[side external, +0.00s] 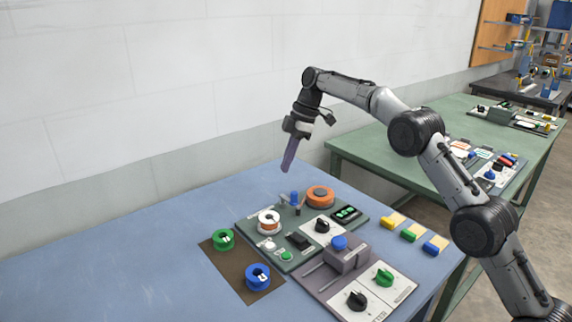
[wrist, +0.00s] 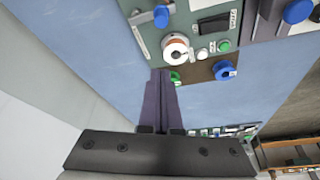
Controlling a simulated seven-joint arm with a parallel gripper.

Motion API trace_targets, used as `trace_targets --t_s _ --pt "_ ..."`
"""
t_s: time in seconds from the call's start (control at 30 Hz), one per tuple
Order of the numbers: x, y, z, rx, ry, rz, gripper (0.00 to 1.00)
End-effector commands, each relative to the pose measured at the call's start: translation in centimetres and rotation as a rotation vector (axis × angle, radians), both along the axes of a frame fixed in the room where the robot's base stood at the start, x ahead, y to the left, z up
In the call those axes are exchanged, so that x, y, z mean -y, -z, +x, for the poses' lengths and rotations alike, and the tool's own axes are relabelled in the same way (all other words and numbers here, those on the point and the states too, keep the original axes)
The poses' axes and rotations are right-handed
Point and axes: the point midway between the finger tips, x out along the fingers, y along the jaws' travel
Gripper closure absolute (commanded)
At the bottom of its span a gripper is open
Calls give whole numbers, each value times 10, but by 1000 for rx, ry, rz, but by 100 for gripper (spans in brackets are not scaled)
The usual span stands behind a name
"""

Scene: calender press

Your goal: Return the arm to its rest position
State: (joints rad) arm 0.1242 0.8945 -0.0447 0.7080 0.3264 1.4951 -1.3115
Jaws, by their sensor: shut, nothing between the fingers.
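My gripper (side external: 285,168) is in the air above the back edge of the blue table (side external: 95,265), up and to the left of the green control panel (side external: 262,228). Its two long purple fingers are together and hold nothing. They also show as a closed pair in the wrist view (wrist: 161,78), pointing toward the panel side of the table. The fingers are apart from the panel and everything on it. My arm reaches in from the right side of the side external view, with its wrist bent downward.
The panel carries a white-and-copper spool (side external: 268,221), an orange round part (side external: 320,196) and a black knob (side external: 322,226). Green (side external: 223,240) and blue (side external: 258,277) spools sit on a brown mat (side external: 232,272). A grey block with a blue knob (side external: 339,243) stands nearby. The table's left is clear.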

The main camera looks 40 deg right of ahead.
Motion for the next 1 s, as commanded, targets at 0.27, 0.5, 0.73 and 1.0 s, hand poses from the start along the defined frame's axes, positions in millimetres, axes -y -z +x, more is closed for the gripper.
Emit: trace_targets --t_s 0.27,0.5,0.73,1.0 --pt "-8 -48 -5 77 -12 -9 100" --pt "-25 -149 -70 181 -22 -37 100" --pt "-33 -201 -153 225 75 -58 100" --pt "-35 -212 -261 250 275 -57 100"
